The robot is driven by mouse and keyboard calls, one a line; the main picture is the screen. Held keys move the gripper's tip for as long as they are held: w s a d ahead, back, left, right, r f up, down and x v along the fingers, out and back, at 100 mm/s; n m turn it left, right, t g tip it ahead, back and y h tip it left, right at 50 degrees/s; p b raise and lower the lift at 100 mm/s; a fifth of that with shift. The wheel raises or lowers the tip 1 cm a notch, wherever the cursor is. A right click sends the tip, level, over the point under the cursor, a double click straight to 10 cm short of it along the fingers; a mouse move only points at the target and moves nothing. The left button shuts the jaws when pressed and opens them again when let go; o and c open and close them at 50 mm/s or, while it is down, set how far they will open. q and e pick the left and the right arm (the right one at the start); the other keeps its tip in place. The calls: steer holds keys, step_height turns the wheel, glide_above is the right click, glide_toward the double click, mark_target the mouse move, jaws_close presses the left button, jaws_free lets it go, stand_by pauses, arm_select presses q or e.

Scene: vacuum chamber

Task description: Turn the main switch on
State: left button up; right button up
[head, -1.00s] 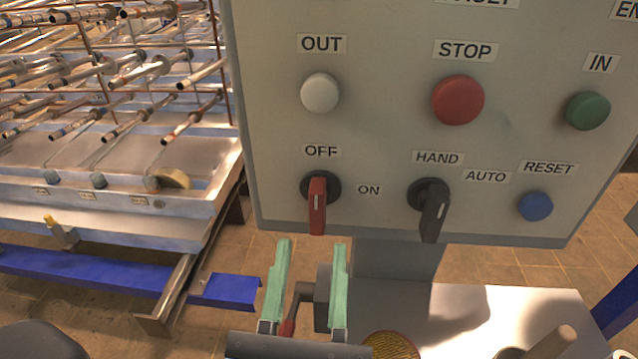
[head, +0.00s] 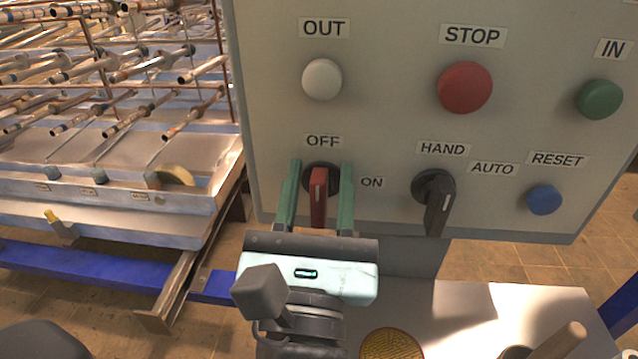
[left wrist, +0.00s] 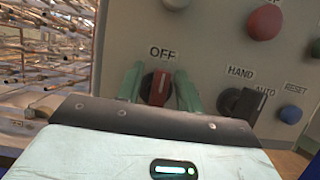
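The main switch (head: 319,198) is a red rotary handle on a black round base, low on the left of the grey control panel (head: 400,120). Its handle points up and down, below the OFF label (head: 322,141); the ON label (head: 372,183) is to its right. My left gripper (head: 319,172) is open, its two green fingers on either side of the red handle, with gaps visible. The left wrist view also shows the red switch (left wrist: 158,88) between the spread fingers (left wrist: 160,82). My right gripper is not in view.
To the right of the switch is a black HAND/AUTO selector (head: 437,205). A blue RESET button (head: 544,200), red STOP button (head: 465,87), white OUT button (head: 322,79) and green IN button (head: 599,99) are on the panel. A rack of rods (head: 120,90) stands at left.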

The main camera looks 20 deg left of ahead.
arm_select(q)
steer(key=shift+c, duration=0.5)
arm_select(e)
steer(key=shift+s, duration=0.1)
arm_select(q)
steer(key=shift+f, duration=0.1)
jaws_close()
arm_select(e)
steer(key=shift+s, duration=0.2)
